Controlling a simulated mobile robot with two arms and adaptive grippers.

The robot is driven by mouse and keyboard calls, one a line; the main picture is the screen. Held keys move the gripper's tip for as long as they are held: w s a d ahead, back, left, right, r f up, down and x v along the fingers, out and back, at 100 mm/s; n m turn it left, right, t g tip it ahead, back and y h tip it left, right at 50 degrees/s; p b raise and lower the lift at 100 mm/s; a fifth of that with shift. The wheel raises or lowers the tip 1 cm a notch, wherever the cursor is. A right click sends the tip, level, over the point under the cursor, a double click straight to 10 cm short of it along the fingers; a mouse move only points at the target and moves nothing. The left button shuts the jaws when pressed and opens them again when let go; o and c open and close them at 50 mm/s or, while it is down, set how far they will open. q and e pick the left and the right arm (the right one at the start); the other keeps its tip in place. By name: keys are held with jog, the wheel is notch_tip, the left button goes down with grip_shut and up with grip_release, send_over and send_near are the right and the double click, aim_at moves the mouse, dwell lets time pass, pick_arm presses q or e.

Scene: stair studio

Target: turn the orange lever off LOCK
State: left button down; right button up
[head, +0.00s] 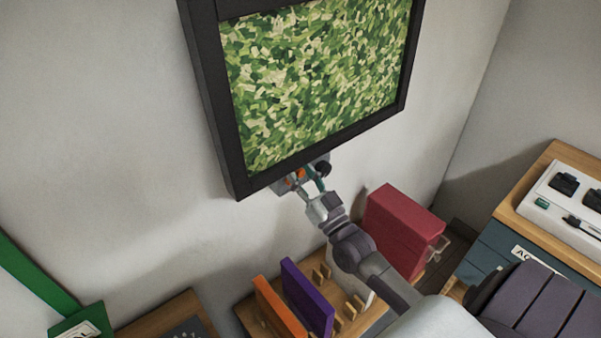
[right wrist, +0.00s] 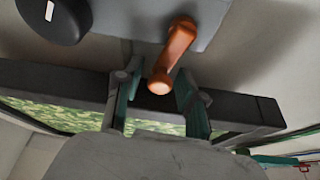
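The orange lever (right wrist: 175,52) sticks out from a grey plate (right wrist: 120,14) under the dark frame in the right wrist view. In the head view the lever (head: 297,175) is small and partly covered by my gripper. My right gripper (right wrist: 160,82) is open, with its two teal fingers apart. The lever's rounded end lies between the fingertips in the picture, with gaps on both sides; I cannot tell how deep it sits between them. The right gripper (head: 308,187) is just below the frame in the head view. No LOCK marking is legible. My left gripper is not in view.
A black knob (right wrist: 54,18) sits beside the lever on the plate. A dark-framed green picture (head: 310,90) hangs close to the gripper. Below are a wooden rack with orange and purple boards (head: 308,298) and a red box (head: 402,228).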

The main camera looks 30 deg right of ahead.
jog(key=shift+s, duration=0.1)
jog(key=v, duration=1.1)
jog(key=shift+s+f, duration=0.25)
jog(key=shift+s, duration=0.1)
